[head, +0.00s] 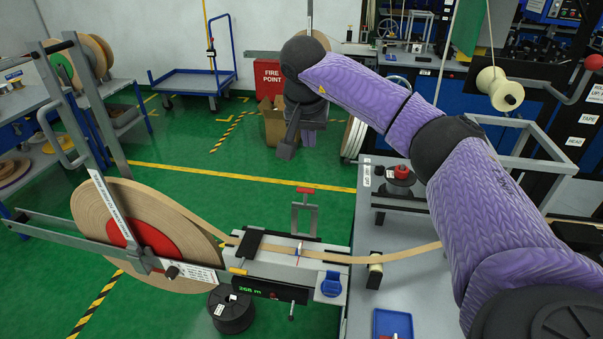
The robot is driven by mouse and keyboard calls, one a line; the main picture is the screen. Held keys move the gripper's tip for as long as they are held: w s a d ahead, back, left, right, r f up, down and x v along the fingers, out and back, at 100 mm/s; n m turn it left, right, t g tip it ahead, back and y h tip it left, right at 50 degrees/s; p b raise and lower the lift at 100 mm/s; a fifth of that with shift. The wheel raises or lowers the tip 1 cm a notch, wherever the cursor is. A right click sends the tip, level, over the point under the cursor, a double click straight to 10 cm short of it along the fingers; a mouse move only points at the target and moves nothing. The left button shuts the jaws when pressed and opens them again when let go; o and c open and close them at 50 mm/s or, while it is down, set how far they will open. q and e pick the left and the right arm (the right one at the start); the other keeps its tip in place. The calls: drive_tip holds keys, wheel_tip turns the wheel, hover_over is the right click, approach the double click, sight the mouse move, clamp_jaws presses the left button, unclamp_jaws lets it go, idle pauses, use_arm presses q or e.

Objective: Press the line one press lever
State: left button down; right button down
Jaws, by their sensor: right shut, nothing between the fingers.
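A grey lever with a red grip (305,190) stands up behind the grey press block (275,254), which has a green number display on its front. I cannot read a line-one label on it. Brown tape (408,251) runs from a large reel (100,211) across the block and off to the right. My right gripper (286,151) is shut and empty. It points down above and slightly left of the red grip in the picture, apart from it. My right arm comes in from the right and hides part of the bench. My left gripper is not in view.
A grey bench (400,300) with a blue tray (393,323) lies at right. Another red-knobbed handle (594,62) is at far right. Green floor is free behind the reel.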

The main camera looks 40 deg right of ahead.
drive_tip(key=shift+f, duration=0.15)
wheel_tip(320, 180, down, 9)
drive_tip(key=b, duration=0.2)
drive_tip(key=shift+s+a+f, duration=0.15)
drive_tip(key=shift+s+a, duration=0.05)
drive_tip(key=shift+a, duration=0.05)
drive_tip(key=shift+d, duration=0.1)
idle(0.4)
